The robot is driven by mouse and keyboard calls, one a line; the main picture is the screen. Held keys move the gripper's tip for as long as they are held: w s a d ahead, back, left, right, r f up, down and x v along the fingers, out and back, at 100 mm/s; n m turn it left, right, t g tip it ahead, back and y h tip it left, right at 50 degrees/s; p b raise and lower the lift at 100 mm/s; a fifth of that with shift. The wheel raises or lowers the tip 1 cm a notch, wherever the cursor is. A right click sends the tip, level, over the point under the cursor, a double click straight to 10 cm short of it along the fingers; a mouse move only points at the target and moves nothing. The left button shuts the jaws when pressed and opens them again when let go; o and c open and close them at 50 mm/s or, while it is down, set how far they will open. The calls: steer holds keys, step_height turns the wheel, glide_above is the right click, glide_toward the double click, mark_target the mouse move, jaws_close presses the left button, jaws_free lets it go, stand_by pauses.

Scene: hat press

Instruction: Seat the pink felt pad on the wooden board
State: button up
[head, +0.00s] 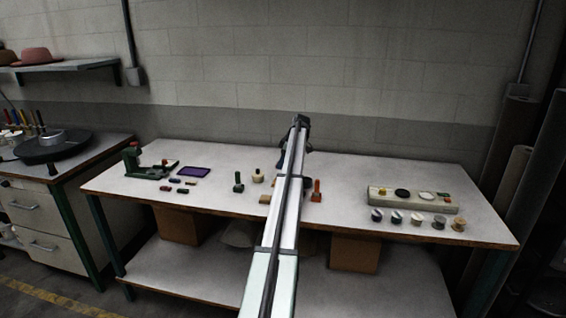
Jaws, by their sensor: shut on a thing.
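My arm (287,220) runs up the middle of the head view to a dark joint (304,133) near the wall. My gripper does not show; the arm's own links hide the area behind them, so I cannot see what its jaws hold. I cannot make out the pink felt pad anywhere. A small tan piece (265,199) shows at the arm's left edge, partly hidden by it; I cannot tell whether it is the wooden board.
On the table (340,180), left, are a green press-like tool (150,166), a purple tray (194,172) and several small blocks. A pale strip (440,208) holds discs.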

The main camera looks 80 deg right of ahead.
steer(key=shift+f, duration=0.2)
steer(key=shift+f, duration=3.2)
steer(key=shift+f, duration=0.55)
steer(key=o, duration=1.1)
steer(key=v, duration=1.4)
steer(key=shift+w, duration=0.15)
